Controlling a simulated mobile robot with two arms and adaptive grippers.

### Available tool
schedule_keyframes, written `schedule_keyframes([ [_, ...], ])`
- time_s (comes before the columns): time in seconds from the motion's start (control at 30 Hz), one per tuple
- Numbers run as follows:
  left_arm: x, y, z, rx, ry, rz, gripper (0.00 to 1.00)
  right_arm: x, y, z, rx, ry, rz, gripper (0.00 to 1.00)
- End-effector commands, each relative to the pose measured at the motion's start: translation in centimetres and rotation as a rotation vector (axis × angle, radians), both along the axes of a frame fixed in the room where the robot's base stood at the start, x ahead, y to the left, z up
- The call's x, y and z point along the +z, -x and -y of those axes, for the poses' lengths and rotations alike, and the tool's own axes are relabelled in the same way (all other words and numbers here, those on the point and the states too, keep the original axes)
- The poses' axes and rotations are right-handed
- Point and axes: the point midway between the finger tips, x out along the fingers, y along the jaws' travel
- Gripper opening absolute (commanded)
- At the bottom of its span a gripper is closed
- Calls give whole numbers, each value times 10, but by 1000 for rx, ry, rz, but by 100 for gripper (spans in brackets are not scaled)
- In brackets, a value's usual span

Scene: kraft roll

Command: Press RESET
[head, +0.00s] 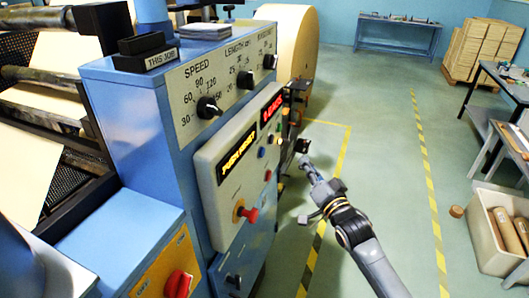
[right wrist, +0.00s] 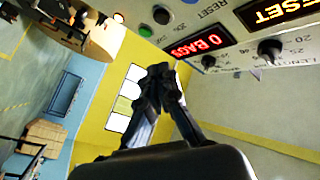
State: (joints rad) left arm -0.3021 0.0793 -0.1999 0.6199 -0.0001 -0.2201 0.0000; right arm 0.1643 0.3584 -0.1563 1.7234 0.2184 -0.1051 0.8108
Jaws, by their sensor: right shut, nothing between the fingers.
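The machine's control panel (head: 232,150) stands left of my right gripper (head: 305,163) in the head view. It has a column of small coloured buttons, among them a blue one (head: 261,152); their labels are too small to read there. In the right wrist view, small RESET lettering (right wrist: 213,8) shows near the top, with a dark blue button beside it, cut by the frame edge. My right gripper (right wrist: 162,74) is shut and empty, its tips apart from the buttons. My left gripper is not in view.
The panel carries an amber display (head: 238,158), a red display (head: 272,106) and a red mushroom knob (head: 246,213). A large paper roll (head: 290,45) stands behind. A bin with rolls (head: 485,240) stands at right. The floor between is clear.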

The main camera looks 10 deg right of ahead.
Motion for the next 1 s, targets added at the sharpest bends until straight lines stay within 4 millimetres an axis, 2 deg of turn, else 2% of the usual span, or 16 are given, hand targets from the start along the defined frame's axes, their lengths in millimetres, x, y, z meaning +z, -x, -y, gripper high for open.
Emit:
schedule_keyframes([
  [0.17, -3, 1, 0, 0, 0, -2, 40, -1, -4, -6, 0, -1, 1, 0],
  [0.7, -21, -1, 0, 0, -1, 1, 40, -1, -43, -63, -1, -2, 0, 0],
  [1.0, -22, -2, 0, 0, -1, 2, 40, -1, -49, -73, 0, 1, -1, 0],
])
